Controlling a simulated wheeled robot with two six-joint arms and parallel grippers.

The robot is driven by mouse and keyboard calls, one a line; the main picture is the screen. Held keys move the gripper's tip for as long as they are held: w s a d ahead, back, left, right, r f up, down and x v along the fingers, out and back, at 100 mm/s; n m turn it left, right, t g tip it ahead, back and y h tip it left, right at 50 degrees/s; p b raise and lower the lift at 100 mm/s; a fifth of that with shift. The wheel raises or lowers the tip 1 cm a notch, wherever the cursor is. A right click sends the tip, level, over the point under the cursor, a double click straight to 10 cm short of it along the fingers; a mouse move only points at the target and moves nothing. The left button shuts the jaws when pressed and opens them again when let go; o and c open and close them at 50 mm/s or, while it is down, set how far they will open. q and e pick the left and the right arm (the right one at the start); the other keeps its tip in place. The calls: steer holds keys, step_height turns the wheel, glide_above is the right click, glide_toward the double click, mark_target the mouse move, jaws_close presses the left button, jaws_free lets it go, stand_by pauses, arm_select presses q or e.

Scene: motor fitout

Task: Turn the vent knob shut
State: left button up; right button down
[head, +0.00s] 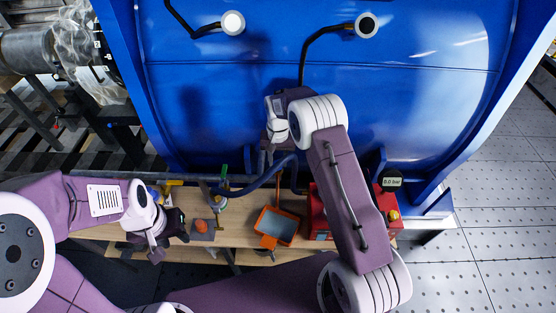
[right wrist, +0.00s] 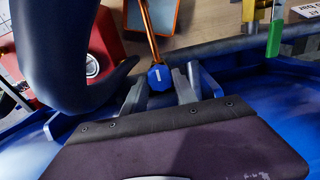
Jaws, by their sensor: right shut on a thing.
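The vent knob (right wrist: 160,77) is a small blue knob with a white mark on its face, in the right wrist view. My right gripper (right wrist: 164,88) is shut on it, with one grey finger on either side. In the head view my right gripper (head: 268,152) is in front of the blue tank, and the knob cannot be made out there. My left gripper (head: 168,242) is over the left part of the bench, away from the knob. Its fingers are too small and dark to show whether they are open.
A large blue tank (head: 400,95) fills the back. A thick dark blue pipe (right wrist: 62,50) curves close beside the right gripper. On the wooden bench (head: 238,232) are an orange-rimmed tray (head: 264,241) and a red box (head: 317,212). A gauge display (head: 392,179) stands right.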

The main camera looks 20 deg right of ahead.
mark_target(278, 163)
steer(key=shift+s+f, duration=0.15)
steer(key=shift+s, duration=0.05)
steer(key=c, duration=1)
jaws_free()
steer(key=shift+w+r, duration=0.15)
steer(key=shift+r, duration=0.35)
step_height(278, 163, up, 8)
steer(key=b, duration=0.1)
steer(key=shift+r, duration=0.15)
